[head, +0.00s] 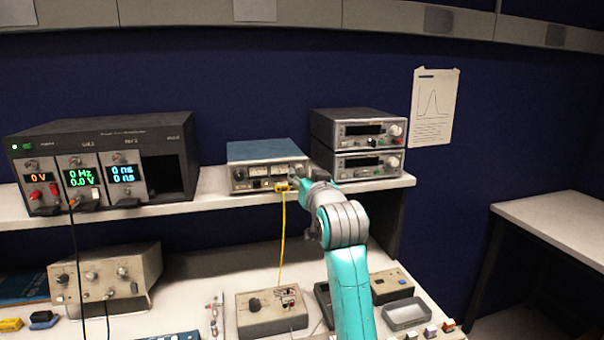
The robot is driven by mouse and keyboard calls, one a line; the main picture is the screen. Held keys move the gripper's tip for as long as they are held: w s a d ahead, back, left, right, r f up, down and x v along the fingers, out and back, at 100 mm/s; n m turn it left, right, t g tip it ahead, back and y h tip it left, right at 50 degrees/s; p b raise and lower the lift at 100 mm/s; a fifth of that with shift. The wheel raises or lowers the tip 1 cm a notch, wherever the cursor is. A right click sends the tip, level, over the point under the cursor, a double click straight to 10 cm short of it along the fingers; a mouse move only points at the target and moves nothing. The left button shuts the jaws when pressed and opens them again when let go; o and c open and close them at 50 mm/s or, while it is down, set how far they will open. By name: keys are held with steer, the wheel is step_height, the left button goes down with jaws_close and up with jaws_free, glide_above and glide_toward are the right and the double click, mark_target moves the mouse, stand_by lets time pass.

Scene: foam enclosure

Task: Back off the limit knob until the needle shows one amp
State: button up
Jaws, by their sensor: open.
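A bench supply (267,150) with a blue top and a pale front stands in the middle of the shelf. Two small white needle meters (267,171) sit on its front, too small here to read the needles. A dark knob (239,175) shows at the left of its front. My gripper (300,180) is at the right end of the supply's front, open. The gripper and wrist cover that corner, so any knob there is partly hidden, and I cannot tell whether the fingers touch it.
A yellow plug (281,187) with a yellow lead hangs from the supply's front beside my gripper. Two stacked grey instruments (358,145) stand close on the right. A black modular rack (105,160) stands left. Boxes and a tray (407,313) crowd the bench below.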

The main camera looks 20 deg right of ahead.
steer(key=shift+w, duration=1.45)
jaws_close()
steer(key=shift+n, duration=0.8)
jaws_free()
steer(key=shift+s, duration=0.15)
steer(key=s, duration=1.1)
steer(key=shift+s, duration=0.4)
